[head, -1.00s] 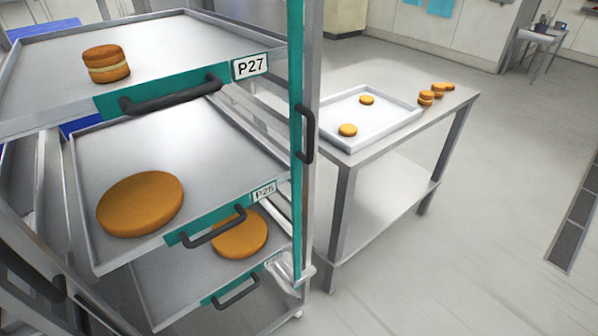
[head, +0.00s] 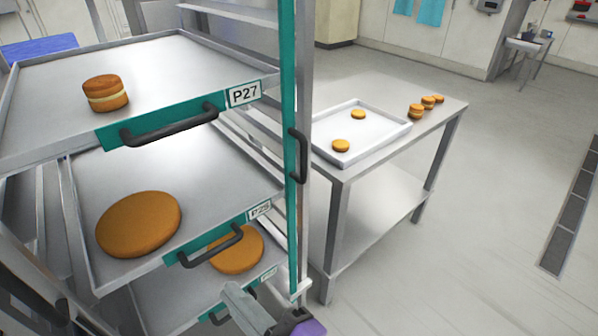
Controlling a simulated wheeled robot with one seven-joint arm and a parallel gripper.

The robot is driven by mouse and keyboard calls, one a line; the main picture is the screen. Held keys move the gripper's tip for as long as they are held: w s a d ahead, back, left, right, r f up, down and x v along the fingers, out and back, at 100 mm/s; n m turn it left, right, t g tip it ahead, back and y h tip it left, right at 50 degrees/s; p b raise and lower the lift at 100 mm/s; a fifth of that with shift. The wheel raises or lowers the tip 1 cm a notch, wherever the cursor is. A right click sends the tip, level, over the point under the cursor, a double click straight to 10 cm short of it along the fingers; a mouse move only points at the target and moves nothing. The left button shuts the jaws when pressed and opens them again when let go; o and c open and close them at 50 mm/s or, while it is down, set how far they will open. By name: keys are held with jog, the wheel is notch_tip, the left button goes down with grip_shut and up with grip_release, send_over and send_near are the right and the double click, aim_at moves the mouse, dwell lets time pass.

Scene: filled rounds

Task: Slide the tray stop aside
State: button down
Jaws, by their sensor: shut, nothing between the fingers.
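The tray stop, a teal upright bar (head: 288,120) with a black handle (head: 298,156), stands along the right front of the rack. It is in front of the right ends of the trays. My gripper (head: 234,292) is low in the head view, in front of the lowest visible tray's handle, left of the bar's lower end. Its grey fingers look shut and empty, pointing up and left. It is well below the black handle. I cannot tell whether it touches the bar or the tray.
The rack holds a top tray labelled P27 (head: 40,95) with a sandwiched round, and lower trays with large orange rounds (head: 138,224). A steel table (head: 385,165) to the right bears a white tray (head: 372,150) and several small rounds.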

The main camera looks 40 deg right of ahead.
jog(key=w+d+r+n+h, duration=0.2)
jog(key=w+d+r+h, duration=0.15)
jog(key=r+h, duration=0.2)
jog(key=s+d+g+h, duration=0.2)
jog(key=d+g+h, duration=0.1)
jog(key=d+h, duration=0.3)
jog(key=shift+s+d+r+m+p, duration=0.2)
jog(key=shift+d+m+p, duration=0.1)
jog(key=shift+d, duration=0.45)
jog(key=shift+w, duration=0.1)
jog(key=s+d+p+x, duration=0.1)
jog(key=d+p+x, duration=0.1)
jog(key=x, duration=1)
jog(key=shift+d+f+p, duration=0.15)
jog(key=shift+d+p, duration=0.3)
jog(key=shift+p, duration=0.15)
